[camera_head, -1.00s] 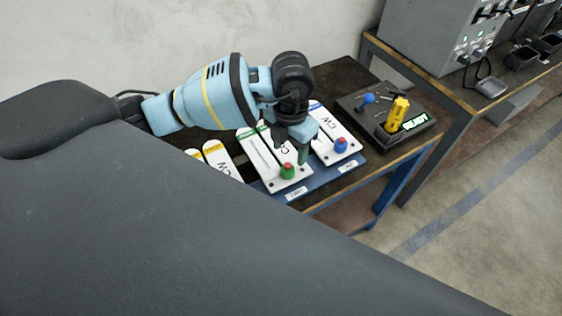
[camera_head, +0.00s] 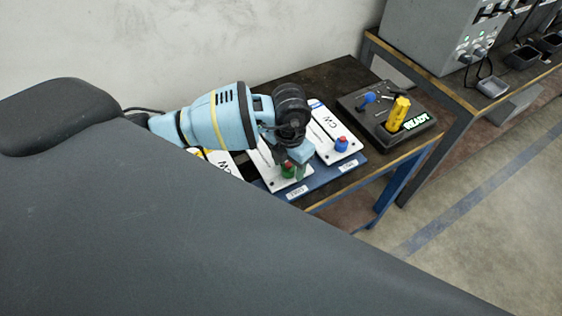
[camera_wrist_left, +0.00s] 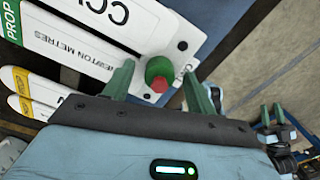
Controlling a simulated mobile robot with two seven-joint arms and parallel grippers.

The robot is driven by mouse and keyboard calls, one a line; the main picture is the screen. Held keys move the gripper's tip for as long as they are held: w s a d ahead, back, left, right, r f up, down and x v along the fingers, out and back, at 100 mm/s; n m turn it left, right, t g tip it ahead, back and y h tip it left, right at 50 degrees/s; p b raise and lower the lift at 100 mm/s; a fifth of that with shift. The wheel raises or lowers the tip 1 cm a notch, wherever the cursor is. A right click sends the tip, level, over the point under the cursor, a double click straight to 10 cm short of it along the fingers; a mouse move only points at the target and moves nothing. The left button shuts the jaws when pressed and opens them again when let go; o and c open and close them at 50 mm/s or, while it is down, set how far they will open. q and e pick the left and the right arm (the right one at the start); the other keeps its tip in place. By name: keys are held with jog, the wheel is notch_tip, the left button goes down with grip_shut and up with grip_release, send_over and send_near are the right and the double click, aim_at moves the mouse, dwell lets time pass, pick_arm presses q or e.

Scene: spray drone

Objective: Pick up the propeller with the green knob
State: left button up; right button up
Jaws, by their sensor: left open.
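The propeller with the green knob is a white plate (camera_wrist_left: 85,50) marked CCW, lying on a blue mat on the table. Its green knob (camera_wrist_left: 159,68) has a red top and shows between my left gripper's fingers in the left wrist view. In the head view the green knob (camera_head: 288,171) is partly hidden by my left gripper (camera_head: 295,168). My left gripper (camera_wrist_left: 160,92) is open, its two green fingers on either side of the knob, with nothing clamped. Whether the fingers touch the knob I cannot tell.
A white CW propeller (camera_head: 328,122) with a blue knob (camera_head: 341,144) lies close to the right. A yellow-marked propeller (camera_head: 222,160) lies to the left. A grey cabinet (camera_head: 430,38) stands behind.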

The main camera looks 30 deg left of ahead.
pick_arm(q)
jog(key=c, duration=1.2)
jog(key=shift+c, duration=0.2)
jog(key=shift+r, duration=0.15)
